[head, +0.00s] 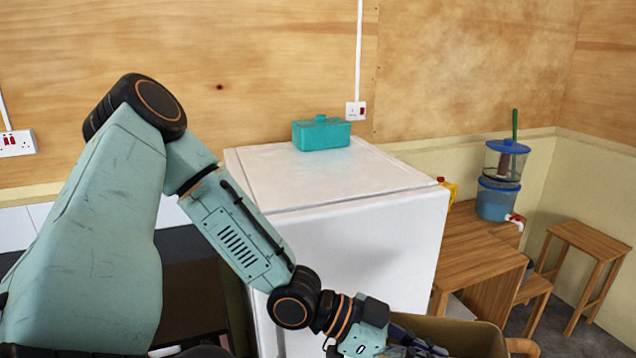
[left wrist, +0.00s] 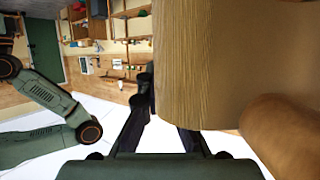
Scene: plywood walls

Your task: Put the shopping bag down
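The brown paper shopping bag (head: 462,336) shows at the bottom edge of the head view, its lower part cut off. In the left wrist view its tan side (left wrist: 205,65) fills the upper middle, close to the camera. My left gripper (head: 408,345) is at the bag's left edge. In the left wrist view its dark fingers (left wrist: 150,100) reach to the bag's edge, one finger partly hidden behind it, and look shut on it. A rounded orange-brown item (left wrist: 283,128) shows beside the bag side. My right gripper is not in view.
A white fridge-like cabinet (head: 350,240) stands behind the gripper, with a teal box (head: 321,133) on top. A wooden table (head: 468,250) with a blue water dispenser (head: 500,180) is at right. A wooden stool (head: 588,240) stands beyond it. A dark surface (head: 190,285) lies left.

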